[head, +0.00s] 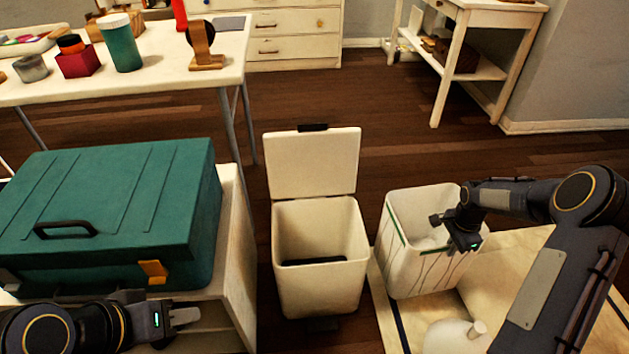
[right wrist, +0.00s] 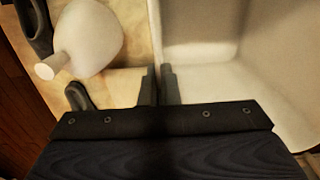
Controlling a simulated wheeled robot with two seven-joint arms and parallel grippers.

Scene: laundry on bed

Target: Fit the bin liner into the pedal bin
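The pedal bin (head: 320,270) is cream, stands on the floor in the middle of the head view and has its lid (head: 313,163) raised. Its inside looks empty apart from a dark patch low down. The white bin liner (head: 405,255), with a green band and dark creases, stands open to its right. My right gripper (head: 455,232) is at the liner's right-hand rim. In the right wrist view its fingers (right wrist: 160,85) are close together on either side of the liner wall (right wrist: 200,75). My left gripper (head: 183,316) is low at left, away from both; its finger gap is unclear.
A green case (head: 110,215) lies on a white stand left of the bin. A white rounded bottle (head: 455,336) is near the liner, also in the right wrist view (right wrist: 90,40). A cluttered table (head: 160,75) stands behind left. Wooden floor behind the bin is clear.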

